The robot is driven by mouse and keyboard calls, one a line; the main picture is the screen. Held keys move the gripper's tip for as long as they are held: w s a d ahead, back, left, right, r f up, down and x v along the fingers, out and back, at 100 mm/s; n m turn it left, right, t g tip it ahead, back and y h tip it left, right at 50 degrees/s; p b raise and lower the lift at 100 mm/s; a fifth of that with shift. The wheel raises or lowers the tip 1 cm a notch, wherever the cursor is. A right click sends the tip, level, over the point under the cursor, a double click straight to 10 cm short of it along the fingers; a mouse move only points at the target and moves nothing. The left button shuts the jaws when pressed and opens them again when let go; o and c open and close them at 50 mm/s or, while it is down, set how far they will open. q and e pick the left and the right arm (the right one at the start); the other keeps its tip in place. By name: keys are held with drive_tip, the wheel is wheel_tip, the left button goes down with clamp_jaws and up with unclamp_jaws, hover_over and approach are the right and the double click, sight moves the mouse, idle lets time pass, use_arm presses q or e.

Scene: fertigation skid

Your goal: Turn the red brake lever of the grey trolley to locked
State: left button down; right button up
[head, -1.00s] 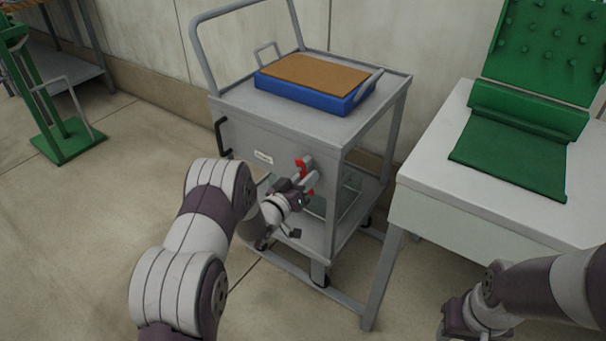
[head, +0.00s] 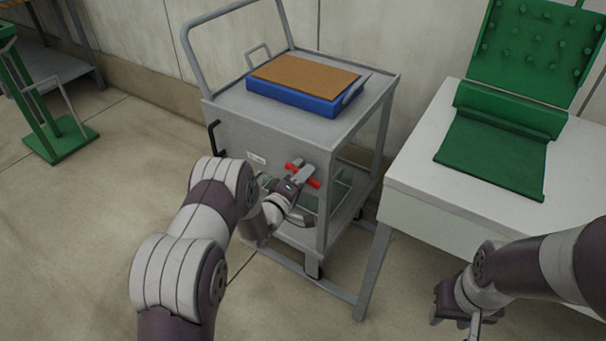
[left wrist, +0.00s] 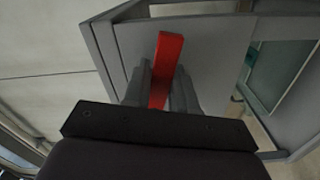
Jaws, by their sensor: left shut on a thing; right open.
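The grey trolley (head: 282,132) stands in the middle of the head view, with the red brake lever (head: 314,182) on its front panel near the right corner post. The lever lies close to level in the head view, tilted slightly down to the right. My left gripper (head: 300,175) is shut on the lever, and its fingers cover the lever's middle. In the left wrist view the red lever (left wrist: 168,62) runs between the two finger pads and sticks out beyond them. My right gripper (head: 456,318) hangs at the lower right, apart from everything, open and empty.
A blue tray (head: 298,98) with a brown top lies on the trolley. A white table (head: 424,196) with a green mat (head: 492,160) stands close to the right. A green stand (head: 64,140) is at the far left. The floor at front left is clear.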

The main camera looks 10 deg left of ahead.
use_arm(q)
drive_tip(key=shift+s+r+n+p, duration=0.1)
drive_tip(key=shift+r+n+p, duration=0.15)
drive_tip(key=shift+n, duration=0.5)
drive_tip(key=shift+r+n+p, duration=0.15)
drive_tip(key=shift+n+p, duration=0.15)
drive_tip(key=shift+n, duration=0.45)
drive_tip(key=c, duration=1)
unclamp_jaws()
drive_tip(key=p+v, duration=0.2)
drive_tip(key=v, duration=1)
drive_tip(key=shift+s, duration=0.3)
drive_tip(key=shift+a+r, duration=0.1)
